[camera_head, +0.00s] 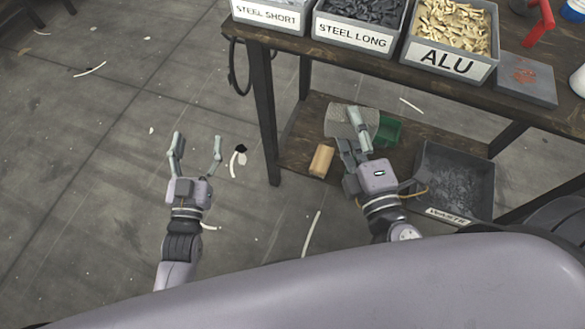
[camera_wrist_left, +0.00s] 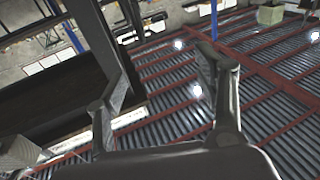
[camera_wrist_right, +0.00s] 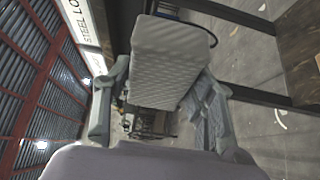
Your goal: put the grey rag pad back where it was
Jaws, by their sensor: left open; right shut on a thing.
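The grey rag pad (camera_head: 341,121) is a pale, quilted block. My right gripper (camera_head: 353,130) is shut on it, in front of the worktable and above its lower shelf. In the right wrist view the pad (camera_wrist_right: 170,62) stands up between the two fingers and hides part of what is behind. My left gripper (camera_head: 198,142) is open and empty over the floor, left of the table. Its spread fingers (camera_wrist_left: 165,85) also show in the left wrist view.
The table top holds labelled bins STEEL SHORT (camera_head: 265,15), STEEL LONG (camera_head: 352,38) and ALU (camera_head: 447,62), and a grey plate with a reddish mark (camera_head: 527,78). The lower shelf (camera_head: 290,150) carries a wooden block (camera_head: 321,161), a green object (camera_head: 388,131) and a waste bin (camera_head: 455,180).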

